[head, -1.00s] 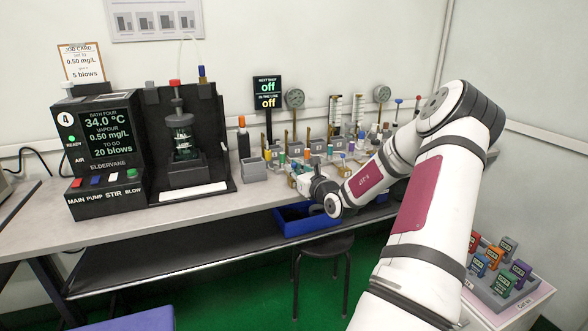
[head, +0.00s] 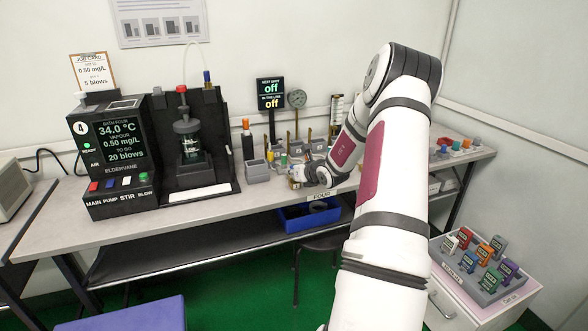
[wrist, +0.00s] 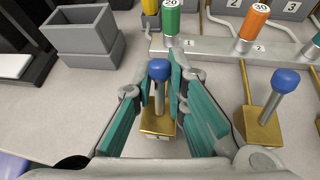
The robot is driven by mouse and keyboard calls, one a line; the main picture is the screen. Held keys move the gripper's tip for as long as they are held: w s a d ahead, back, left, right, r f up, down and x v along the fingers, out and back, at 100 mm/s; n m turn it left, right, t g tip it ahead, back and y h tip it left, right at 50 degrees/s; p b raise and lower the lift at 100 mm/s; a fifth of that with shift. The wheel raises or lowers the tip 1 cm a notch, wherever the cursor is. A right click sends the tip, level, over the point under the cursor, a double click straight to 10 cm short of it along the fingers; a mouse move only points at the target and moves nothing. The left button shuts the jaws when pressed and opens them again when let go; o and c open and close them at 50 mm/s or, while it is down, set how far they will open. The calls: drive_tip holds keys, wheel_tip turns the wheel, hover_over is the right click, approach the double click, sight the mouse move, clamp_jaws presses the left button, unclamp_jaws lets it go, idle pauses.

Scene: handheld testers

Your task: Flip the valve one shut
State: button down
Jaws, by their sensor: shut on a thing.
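Valve one is a brass block (wrist: 158,122) with a grey lever (wrist: 160,95) topped by a blue knob (wrist: 159,69), below the "1" mark in the wrist view. Its lever stands nearly upright in the picture. My gripper (wrist: 170,70) has its teal-padded fingers on both sides of the lever and is shut on it. In the head view my gripper (head: 297,176) is at the bench's front edge, and the valve is too small there to make out. The sign (head: 270,94) reads "off" on both lines.
A second blue-knobbed valve (wrist: 264,120) stands close on the right, its lever leaning right. Green (wrist: 171,18) and orange (wrist: 254,22) cylinders stand on the grey rail behind. A grey open box (wrist: 85,38) is at left. A blue bin (head: 305,217) hangs below the bench.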

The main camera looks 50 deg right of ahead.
drive_tip(key=c, duration=1.8)
unclamp_jaws()
drive_tip(key=shift+o, duration=0.2)
drive_tip(key=v, duration=1.2)
drive_tip(key=shift+w, duration=0.1)
